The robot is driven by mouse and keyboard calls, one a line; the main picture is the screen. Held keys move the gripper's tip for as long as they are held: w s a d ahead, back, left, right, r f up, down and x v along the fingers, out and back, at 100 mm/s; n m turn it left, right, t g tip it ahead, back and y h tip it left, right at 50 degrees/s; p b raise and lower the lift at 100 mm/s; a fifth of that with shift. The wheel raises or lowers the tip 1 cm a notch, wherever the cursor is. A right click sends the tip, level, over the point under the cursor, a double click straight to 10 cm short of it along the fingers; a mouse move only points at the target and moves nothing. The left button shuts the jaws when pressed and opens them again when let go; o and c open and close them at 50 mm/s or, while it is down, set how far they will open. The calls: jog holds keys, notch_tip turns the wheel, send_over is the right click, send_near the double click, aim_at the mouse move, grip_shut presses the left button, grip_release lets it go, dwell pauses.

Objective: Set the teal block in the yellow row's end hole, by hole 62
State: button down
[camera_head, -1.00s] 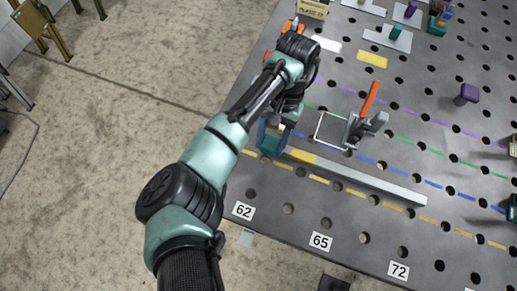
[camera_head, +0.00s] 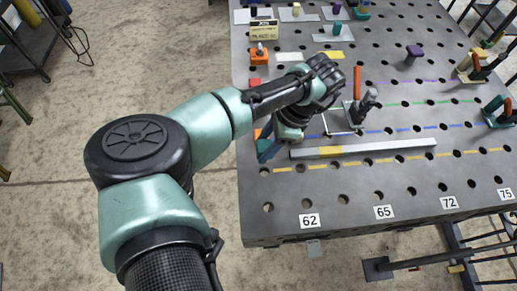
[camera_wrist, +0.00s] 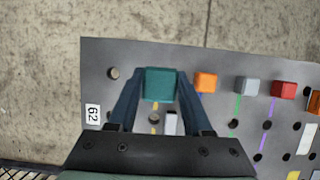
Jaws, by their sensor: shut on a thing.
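My gripper (camera_head: 268,150) is at the table's left edge in the head view, just left of the grey bar's end. In the wrist view my gripper (camera_wrist: 160,88) is shut on the teal block (camera_wrist: 160,84), one dark blue finger on each side. The block is in line with the yellow row (camera_wrist: 153,130), which also shows in the head view (camera_head: 282,169). The block covers the table beneath it in the wrist view, and its height above the table is unclear. The 62 label (camera_wrist: 92,114) is to the left; it also shows in the head view (camera_head: 309,220).
An orange block (camera_wrist: 205,82), a grey block (camera_wrist: 247,86) and a red block (camera_wrist: 284,89) stand along the same edge, the orange one close to my right finger. A grey bar (camera_head: 390,147) and an orange-handled clamp (camera_head: 358,108) are to the right in the head view.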

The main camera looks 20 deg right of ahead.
jog(key=shift+d+f+b, duration=0.25)
jog(key=shift+f+b, duration=0.7)
jog(key=shift+f, duration=0.05)
jog(key=b, duration=0.5)
send_over(265, 166)
jog(key=s, duration=0.1)
jog(key=f, duration=0.4)
jog(key=shift+s+a+f, duration=0.2)
jog(key=shift+a, duration=0.2)
jog(key=shift+p, duration=0.5)
jog(key=shift+f, duration=0.25)
jog(key=shift+f+b, duration=0.3)
jog(key=shift+f, duration=0.25)
jog(key=shift+f+b, duration=0.65)
jog(key=shift+f, duration=0.75)
jog(key=shift+c, duration=1.2)
grip_release()
